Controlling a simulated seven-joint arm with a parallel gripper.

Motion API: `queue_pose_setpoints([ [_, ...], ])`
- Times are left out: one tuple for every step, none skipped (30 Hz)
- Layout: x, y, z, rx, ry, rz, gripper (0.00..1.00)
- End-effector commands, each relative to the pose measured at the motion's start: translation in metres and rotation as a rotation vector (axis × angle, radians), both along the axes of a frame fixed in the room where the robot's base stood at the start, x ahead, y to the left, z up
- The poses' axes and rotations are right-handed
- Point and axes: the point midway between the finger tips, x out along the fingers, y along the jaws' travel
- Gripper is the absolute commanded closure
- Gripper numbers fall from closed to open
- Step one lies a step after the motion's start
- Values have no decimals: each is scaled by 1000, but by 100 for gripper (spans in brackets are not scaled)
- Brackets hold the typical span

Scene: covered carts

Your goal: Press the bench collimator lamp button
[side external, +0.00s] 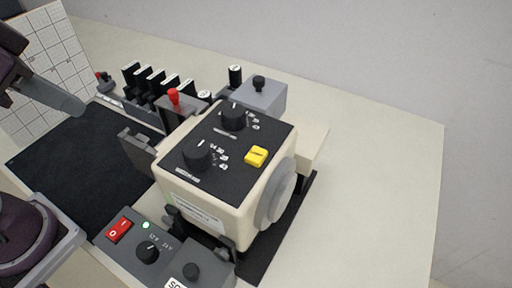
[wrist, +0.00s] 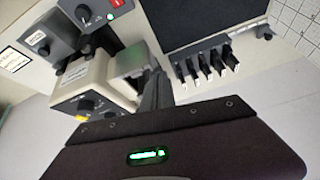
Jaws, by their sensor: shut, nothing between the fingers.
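The collimator is a cream box (side external: 225,190) with a black top panel, in the middle of the side external view. Its panel carries two black knobs (side external: 198,154) and a square yellow button (side external: 256,156) at the right. In the wrist view the box (wrist: 90,92) is at the left, with a small yellow spot (wrist: 82,118) near its lower edge. My gripper (side external: 78,108) is at the upper left of the side external view, its grey fingers together, empty and well apart from the box. The wrist view shows its dark purple body along the bottom.
A grey control box with a red rocker switch (side external: 119,230), green light and knob stands in front of the collimator. Several dark upright holders (side external: 150,77), a red-tipped lever (side external: 173,97) and a grey block (side external: 260,94) stand behind. A black mat (side external: 85,155) lies left; the table's right side (side external: 385,165) is clear.

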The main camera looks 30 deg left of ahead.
Motion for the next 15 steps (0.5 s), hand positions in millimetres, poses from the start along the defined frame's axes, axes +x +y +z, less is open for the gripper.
queue_pose_setpoints([
  [14,-12,11,36,-5,-85,100],
  [23,-21,18,58,-11,-139,100],
  [34,-33,27,90,-23,-211,100],
  [41,-43,32,111,-31,-262,100],
  [49,-54,37,130,-39,-311,100],
  [57,-69,44,154,-53,-375,100],
  [63,-81,48,172,-63,-420,100],
  [68,-93,52,187,-73,-464,100],
  [74,-109,57,206,-88,-522,100],
  [78,-122,60,220,-99,-564,100],
  [81,-135,63,234,-110,-606,100],
  [84,-152,66,248,-124,-658,100],
  [86,-165,69,258,-136,-694,100],
  [87,-177,71,267,-147,-728,100],
  [88,-192,73,277,-161,-769,100],
])
